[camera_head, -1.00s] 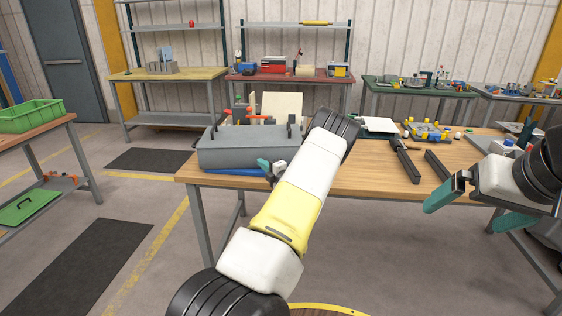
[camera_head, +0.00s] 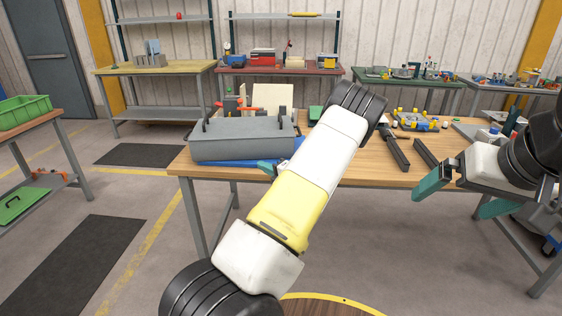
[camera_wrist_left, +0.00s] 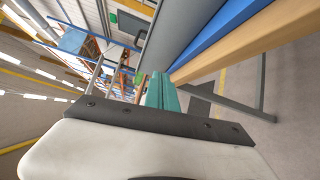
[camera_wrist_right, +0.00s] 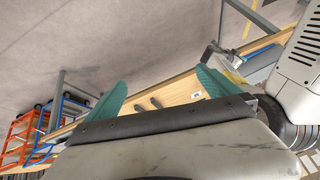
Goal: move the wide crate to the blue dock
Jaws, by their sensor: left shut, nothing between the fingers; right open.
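The wide grey crate (camera_head: 240,140) with upright dark handles sits on the near left part of the wooden workbench. A flat blue surface, seemingly the blue dock (camera_head: 212,163), shows under its front edge. My left gripper (camera_head: 267,166) is shut and empty, low by the crate's front side; my forearm hides the crate's right end. In the left wrist view the shut teal fingers (camera_wrist_left: 160,92) point along the grey crate wall (camera_wrist_left: 172,40), with the blue strip (camera_wrist_left: 222,35) beside it. Whether they touch the crate is unclear. My right gripper (camera_head: 447,205) is open and empty before the bench.
The bench top (camera_head: 345,180) holds dark bars (camera_head: 395,150) and a blue-yellow fixture (camera_head: 415,120) to the right. A side table with a green bin (camera_head: 22,110) stands at left. Floor between is clear. More benches line the back wall.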

